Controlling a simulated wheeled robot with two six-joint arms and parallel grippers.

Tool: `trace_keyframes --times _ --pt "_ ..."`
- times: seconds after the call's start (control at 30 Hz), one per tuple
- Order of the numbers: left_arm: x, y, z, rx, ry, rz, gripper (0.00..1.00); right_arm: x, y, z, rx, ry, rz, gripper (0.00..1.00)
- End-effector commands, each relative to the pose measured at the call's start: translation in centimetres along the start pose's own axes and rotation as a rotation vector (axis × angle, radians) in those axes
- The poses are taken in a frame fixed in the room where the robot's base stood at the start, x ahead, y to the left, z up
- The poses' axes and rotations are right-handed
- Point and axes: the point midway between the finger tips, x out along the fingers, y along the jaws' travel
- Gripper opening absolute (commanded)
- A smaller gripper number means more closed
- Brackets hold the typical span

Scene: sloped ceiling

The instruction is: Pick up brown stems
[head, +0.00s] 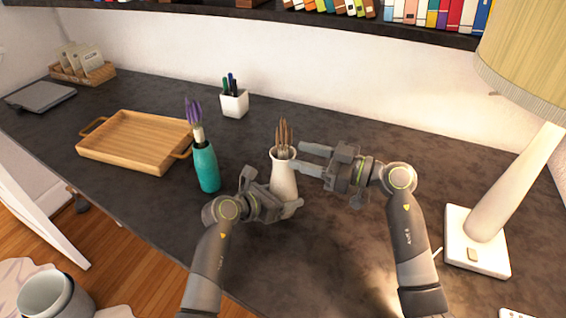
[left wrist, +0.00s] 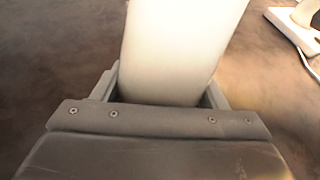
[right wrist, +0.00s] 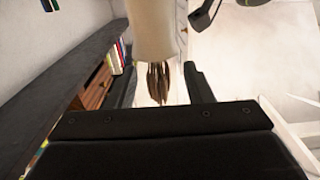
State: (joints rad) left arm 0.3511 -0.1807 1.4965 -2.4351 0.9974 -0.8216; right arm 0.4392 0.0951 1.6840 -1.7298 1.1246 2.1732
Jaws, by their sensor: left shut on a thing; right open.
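The brown stems (head: 284,136) stand upright in a white vase (head: 284,172) near the middle of the desk. My left gripper (head: 272,198) is shut on the lower part of the white vase, whose pale body also fills the left wrist view (left wrist: 175,50). My right gripper (head: 308,158) is open beside the vase's neck, just right of and below the stems. In the right wrist view the stems (right wrist: 158,82) show between the open fingers, below the vase's rim (right wrist: 155,30) in the picture. I cannot tell whether the fingers touch them.
A teal vase (head: 207,168) with purple flowers stands left of the white vase. A wooden tray (head: 120,160), a pen cup (head: 234,104) and a lamp base (head: 476,246) are also on the dark desk (head: 330,262).

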Motion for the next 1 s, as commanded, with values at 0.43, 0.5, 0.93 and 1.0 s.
trace_keyframes --times 0.43,0.5,0.93,1.0 --pt "0.0 -0.1 0.0 0.000 0.001 -0.002 0.30 5.1 0.6 0.2 0.002 -0.002 -0.003 0.46" --pt "0.0 -0.1 0.0 0.000 0.001 -0.002 0.30 5.6 0.6 0.2 0.002 -0.004 -0.002 0.46" --pt "0.1 -0.2 0.0 -0.003 -0.001 -0.005 0.30 5.7 0.6 0.6 0.004 -0.011 0.001 0.26" --pt "0.1 -0.2 0.0 -0.003 -0.001 -0.005 0.30 5.7 0.6 0.7 0.004 -0.012 0.001 0.17"
